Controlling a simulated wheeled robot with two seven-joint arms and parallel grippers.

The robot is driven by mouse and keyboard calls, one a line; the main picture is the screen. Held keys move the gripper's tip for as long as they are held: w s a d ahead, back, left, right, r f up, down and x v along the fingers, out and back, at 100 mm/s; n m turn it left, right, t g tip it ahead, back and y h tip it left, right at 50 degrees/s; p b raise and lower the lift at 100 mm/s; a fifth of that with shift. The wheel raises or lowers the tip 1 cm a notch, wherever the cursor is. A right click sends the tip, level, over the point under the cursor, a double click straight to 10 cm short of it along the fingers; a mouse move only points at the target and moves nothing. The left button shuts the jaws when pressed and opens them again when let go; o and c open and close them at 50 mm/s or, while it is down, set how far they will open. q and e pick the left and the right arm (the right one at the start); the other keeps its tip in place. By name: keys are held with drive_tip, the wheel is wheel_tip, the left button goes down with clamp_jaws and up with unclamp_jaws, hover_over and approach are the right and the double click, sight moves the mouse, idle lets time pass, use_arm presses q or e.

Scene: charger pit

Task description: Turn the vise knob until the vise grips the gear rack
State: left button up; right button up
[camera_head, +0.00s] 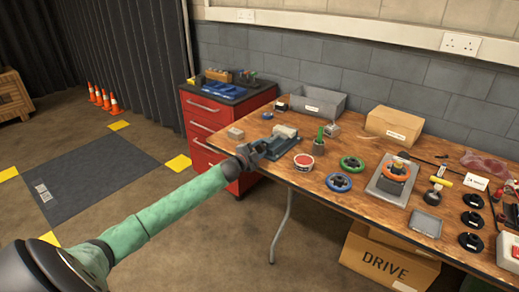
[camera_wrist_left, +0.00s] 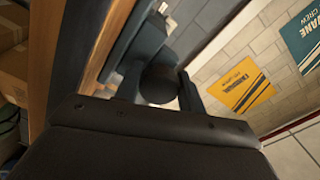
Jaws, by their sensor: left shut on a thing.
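The blue-grey vise (camera_head: 280,147) sits near the front left edge of the wooden bench. A pale block (camera_head: 285,131) lies at its back; I cannot tell whether it is the gear rack or whether the jaws touch it. My left gripper (camera_head: 257,149) is at the vise's front left end. In the left wrist view, a dark round knob (camera_wrist_left: 159,84) sits between the two fingers of my left gripper (camera_wrist_left: 160,92), which is shut on it. The vise's body (camera_wrist_left: 135,45) runs away behind the knob. My right gripper is not in view.
Right of the vise, the bench (camera_head: 318,178) holds a red-labelled tub (camera_head: 303,162), a green ring (camera_head: 352,163), a blue ring (camera_head: 338,182) and an orange handwheel (camera_head: 396,171). A grey bin (camera_head: 318,102) stands behind. A red drawer cabinet (camera_head: 205,125) stands left of the bench.

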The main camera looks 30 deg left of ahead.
use_arm(q)
drive_tip(key=shift+m, duration=0.6)
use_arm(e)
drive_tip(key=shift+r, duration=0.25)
use_arm(q)
drive_tip(key=o, duration=1)
drive_tip(key=shift+c, duration=0.2)
drive_tip(key=shift+s, duration=0.1)
drive_tip(key=shift+s+f, duration=0.15)
drive_tip(key=shift+s, duration=0.45)
drive_tip(key=s+b, duration=0.1)
drive_tip(key=s, duration=0.5)
drive_tip(key=shift+s+a, duration=0.2)
drive_tip(key=shift+a, duration=0.1)
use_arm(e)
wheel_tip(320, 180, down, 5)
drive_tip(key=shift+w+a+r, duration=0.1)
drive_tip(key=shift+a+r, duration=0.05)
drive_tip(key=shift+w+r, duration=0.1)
